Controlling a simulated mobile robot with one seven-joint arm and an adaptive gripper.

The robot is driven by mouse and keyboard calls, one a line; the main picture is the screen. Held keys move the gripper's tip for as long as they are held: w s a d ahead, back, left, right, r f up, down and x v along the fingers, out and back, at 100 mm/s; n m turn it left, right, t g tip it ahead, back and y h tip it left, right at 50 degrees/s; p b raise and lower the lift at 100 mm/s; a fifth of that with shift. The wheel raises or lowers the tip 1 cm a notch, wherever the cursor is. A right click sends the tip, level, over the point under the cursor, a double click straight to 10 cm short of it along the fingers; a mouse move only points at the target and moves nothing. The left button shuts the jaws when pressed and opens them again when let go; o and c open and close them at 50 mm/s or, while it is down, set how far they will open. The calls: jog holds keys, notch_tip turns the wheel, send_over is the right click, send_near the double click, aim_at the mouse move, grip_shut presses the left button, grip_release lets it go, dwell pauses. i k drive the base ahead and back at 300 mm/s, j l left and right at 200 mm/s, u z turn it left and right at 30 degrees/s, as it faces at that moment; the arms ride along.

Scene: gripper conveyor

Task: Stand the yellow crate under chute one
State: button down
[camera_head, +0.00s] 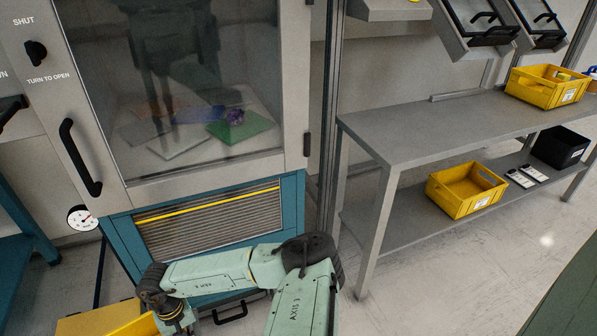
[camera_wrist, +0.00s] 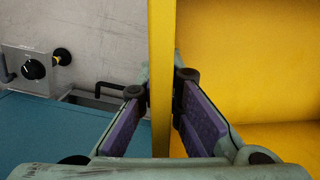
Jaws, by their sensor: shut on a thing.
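My gripper (camera_wrist: 161,86) is shut on the wall of a yellow crate (camera_wrist: 245,70), one purple-padded finger on each side of it. The crate's inside fills the right of the wrist view. In the head view the crate (camera_head: 142,326) shows only in part at the bottom left edge, beside my wrist; the rest is cut off. Two tilted chutes with black handles hang at the top right, a nearer one (camera_head: 453,40) and a farther one (camera_head: 520,12). No number can be read on them.
Below the chutes stands a grey bench (camera_head: 400,140), its top clear at the left. Another yellow crate (camera_head: 540,97) sits on its right part. An empty yellow crate (camera_head: 455,203) and a black bin (camera_head: 560,148) are on the lower shelf. A glass-doored cabinet (camera_head: 240,170) stands left.

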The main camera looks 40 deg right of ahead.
aim_at(480, 109)
jog(key=z, duration=1.3)
